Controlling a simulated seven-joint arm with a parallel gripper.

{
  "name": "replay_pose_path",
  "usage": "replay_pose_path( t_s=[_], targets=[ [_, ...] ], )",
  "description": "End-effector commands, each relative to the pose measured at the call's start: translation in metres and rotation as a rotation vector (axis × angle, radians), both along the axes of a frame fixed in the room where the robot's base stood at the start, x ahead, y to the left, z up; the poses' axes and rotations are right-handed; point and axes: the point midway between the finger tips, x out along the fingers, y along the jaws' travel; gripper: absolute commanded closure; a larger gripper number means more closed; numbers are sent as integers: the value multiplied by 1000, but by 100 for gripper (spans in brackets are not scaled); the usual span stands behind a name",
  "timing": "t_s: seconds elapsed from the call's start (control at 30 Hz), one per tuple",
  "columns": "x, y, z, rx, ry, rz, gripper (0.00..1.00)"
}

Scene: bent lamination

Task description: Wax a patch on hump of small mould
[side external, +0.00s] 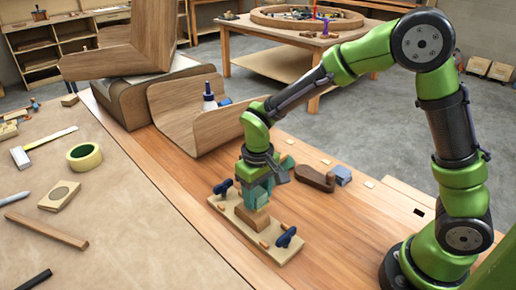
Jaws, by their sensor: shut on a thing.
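A small pale board (286,254) lies on the wooden bench top, with a dark blue clamp knob near each end. A raised brown wooden block (256,222) at its middle looks like the hump of the small mould. My gripper (257,203) points down with its teal fingers directly over this block. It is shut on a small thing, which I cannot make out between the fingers. I cannot tell whether the held thing touches the block. Any waxed patch is too small to see.
A large bent wooden sheet (180,108) stands behind, with a bottle (209,98) near it. A dark brown wooden piece (315,179) and a grey-blue block (342,175) lie behind the board. Tape (84,157) and tools lie left.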

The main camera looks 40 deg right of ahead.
Motion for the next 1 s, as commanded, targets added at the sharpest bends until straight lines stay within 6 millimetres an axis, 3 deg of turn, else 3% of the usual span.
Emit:
replay_pose_path(
  t_s=[0.57, 1.0],
  targets=[
    [0, 54, 0, 0, 1, 4, 74],
    [0, 11, 0, -1, 1, -2, 74]
  ],
)
